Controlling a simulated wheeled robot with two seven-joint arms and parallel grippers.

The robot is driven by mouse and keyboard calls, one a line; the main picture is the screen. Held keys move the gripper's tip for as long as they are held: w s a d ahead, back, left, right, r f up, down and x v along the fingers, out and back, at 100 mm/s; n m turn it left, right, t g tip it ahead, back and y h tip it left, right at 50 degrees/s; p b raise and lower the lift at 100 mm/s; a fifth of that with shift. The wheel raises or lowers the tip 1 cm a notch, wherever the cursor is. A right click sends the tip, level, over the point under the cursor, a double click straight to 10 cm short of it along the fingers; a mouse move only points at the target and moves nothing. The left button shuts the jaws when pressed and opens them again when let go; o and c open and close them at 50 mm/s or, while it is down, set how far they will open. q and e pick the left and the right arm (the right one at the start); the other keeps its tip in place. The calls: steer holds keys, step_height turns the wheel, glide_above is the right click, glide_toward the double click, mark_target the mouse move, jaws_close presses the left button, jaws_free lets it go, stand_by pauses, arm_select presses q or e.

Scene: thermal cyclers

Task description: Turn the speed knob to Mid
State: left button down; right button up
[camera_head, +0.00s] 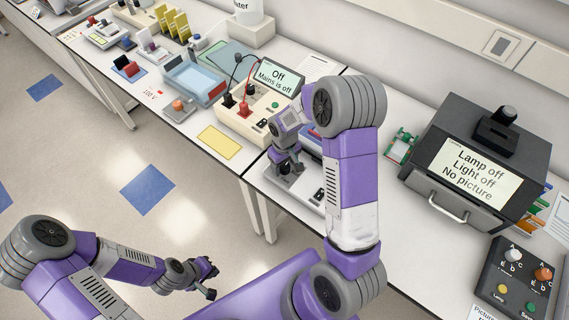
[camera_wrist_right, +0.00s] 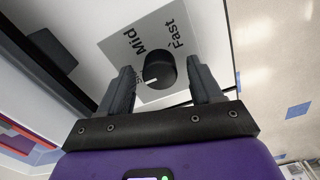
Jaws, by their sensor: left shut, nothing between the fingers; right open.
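The speed knob (camera_wrist_right: 160,70) is round and black, on a grey label plate (camera_wrist_right: 180,22) in the right wrist view. "Mid" and "Fast" are printed on the plate above it. The knob's white mark is at its lower left, on neither of these two words. My right gripper (camera_wrist_right: 159,67) is open with its fingers on either side of the knob; I cannot tell whether they touch it. In the head view my right gripper (camera_head: 287,165) is low over a pale device, and the knob is hidden. My left gripper (camera_head: 209,281) is shut and empty over the floor.
A power box (camera_head: 256,118) with a screen reading "Off, Mains is off" stands beside my right gripper. A dark lamp box (camera_head: 475,165) and a control box with knobs (camera_head: 515,280) are at the right. A yellow card (camera_head: 219,142) lies near the bench edge.

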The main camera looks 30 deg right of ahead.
steer(key=shift+f, duration=0.1)
steer(key=shift+c, duration=0.3)
steer(key=c, duration=1)
steer(key=m+b, duration=0.1)
steer(key=m, duration=0.5)
steer(key=shift+m, duration=0.3)
steer(key=m, duration=0.3)
steer(key=shift+m+p, duration=0.55)
steer(key=shift+m, duration=1.65)
